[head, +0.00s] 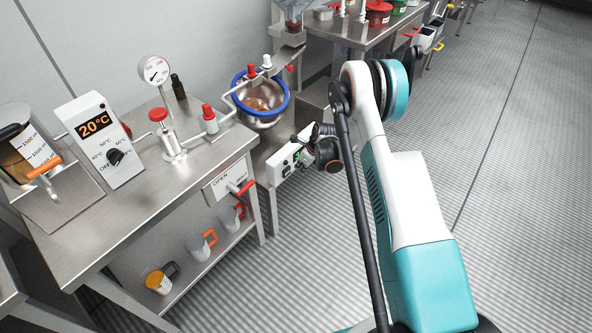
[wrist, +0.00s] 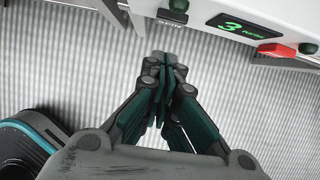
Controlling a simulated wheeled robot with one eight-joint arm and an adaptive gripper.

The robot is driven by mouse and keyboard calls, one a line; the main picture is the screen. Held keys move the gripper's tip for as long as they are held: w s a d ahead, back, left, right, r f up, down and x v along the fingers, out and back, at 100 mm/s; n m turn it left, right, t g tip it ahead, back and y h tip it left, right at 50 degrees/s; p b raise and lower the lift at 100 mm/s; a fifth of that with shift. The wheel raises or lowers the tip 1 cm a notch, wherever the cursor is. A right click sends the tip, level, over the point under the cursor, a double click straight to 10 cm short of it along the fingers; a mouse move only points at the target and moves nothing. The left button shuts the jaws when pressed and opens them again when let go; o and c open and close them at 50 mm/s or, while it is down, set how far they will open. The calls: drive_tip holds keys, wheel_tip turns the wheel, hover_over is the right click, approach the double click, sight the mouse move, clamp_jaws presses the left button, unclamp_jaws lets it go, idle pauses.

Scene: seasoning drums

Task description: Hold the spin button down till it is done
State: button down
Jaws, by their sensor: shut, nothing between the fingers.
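The white control box (head: 285,158) is on the side of the steel stand below the blue-rimmed drum (head: 262,100). A green display (wrist: 245,27) reads "3 turns". My gripper (wrist: 163,58) is shut and empty. In the picture its fingertips are just below the spin button with a small gap; I cannot tell the depth between them. In the head view, my gripper (head: 312,146) is at the box's right side, and my wrist partly hides it.
A red part (wrist: 278,50) and a green knob (wrist: 308,48) are right of the display. The steel table (head: 190,165) at left holds a 20°C heater box (head: 92,140), a jug (head: 25,145) and a gauge (head: 154,70). Mugs stand on its lower shelf. The striped floor at right is clear.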

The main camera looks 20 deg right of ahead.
drive_tip(key=shift+p+v, duration=0.45)
drive_tip(key=shift+v, duration=1.35)
drive_tip(key=shift+r, duration=0.15)
drive_tip(key=s+a+r+n, duration=0.1)
drive_tip(key=s+r+n, duration=0.25)
drive_tip(key=r, duration=0.75)
drive_tip(key=s+a+r+n+t+h, duration=0.1)
drive_tip(key=s+r+n, duration=0.3)
drive_tip(key=r, duration=0.7)
drive_tip(key=s+a+r+n, duration=0.15)
drive_tip(key=r+n, duration=0.35)
drive_tip(key=r, duration=0.5)
drive_tip(key=s+r+n+t, duration=0.1)
drive_tip(key=s+r+n, duration=0.3)
drive_tip(key=s+r, duration=0.45)
drive_tip(key=s+r+n+t+h, duration=0.1)
drive_tip(key=s+r+n, duration=0.1)
drive_tip(key=s+n, duration=1)
drive_tip(key=s, duration=0.9)
drive_tip(key=shift+s+a+t+h, duration=0.3)
drive_tip(key=shift+s+a, duration=0.05)
drive_tip(key=shift+s, duration=0.05)
